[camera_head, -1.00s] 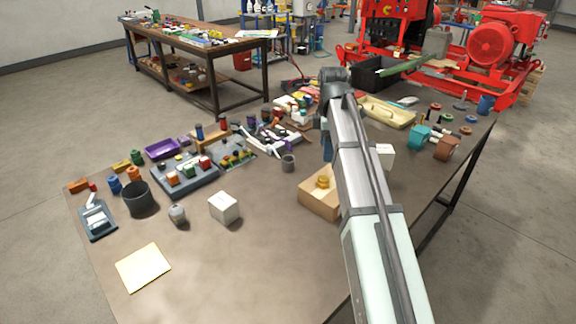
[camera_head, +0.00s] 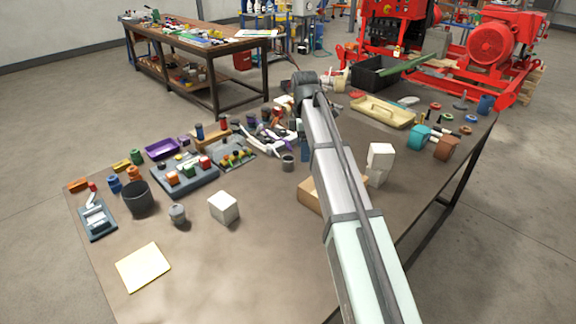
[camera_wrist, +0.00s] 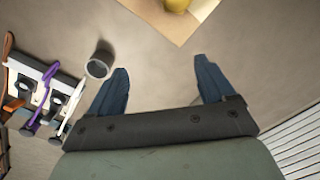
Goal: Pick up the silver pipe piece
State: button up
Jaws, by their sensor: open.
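A short grey hollow cylinder (camera_head: 288,162), which looks like the silver pipe piece, stands on the brown table left of my arm. It also shows in the wrist view (camera_wrist: 99,66), just beyond and left of my left finger. A second small grey piece (camera_head: 177,214) stands near the white cube; I cannot tell whether it is also a pipe. My gripper (camera_wrist: 160,66) is open, with two blue fingers spread wide and only bare tabletop between them. In the head view my arm mostly hides the gripper.
A wooden block (camera_head: 309,196) with a yellow piece (camera_wrist: 176,4) lies beyond the fingers. A cluster of white, purple and orange-handled parts (camera_wrist: 38,88) is at left. White boxes (camera_head: 380,156) stand right of my arm.

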jog(key=w+a+f+n, duration=0.1)
jog(key=w+a, duration=0.4)
jog(key=w, duration=0.4)
jog(key=n, duration=0.5)
send_over(288, 159)
jog(key=s, duration=0.2)
jog(key=shift+t, duration=0.3)
jog(key=f, duration=0.8)
jog(key=shift+a+f, duration=0.25)
jog(key=shift+f, duration=0.1)
jog(key=shift+d+f, duration=0.15)
jog(key=shift+f, duration=1.15)
jog(key=shift+d+f, duration=0.1)
jog(key=shift+f, duration=1.2)
jog(key=shift+c, duration=0.3)
jog(key=c, duration=1.1)
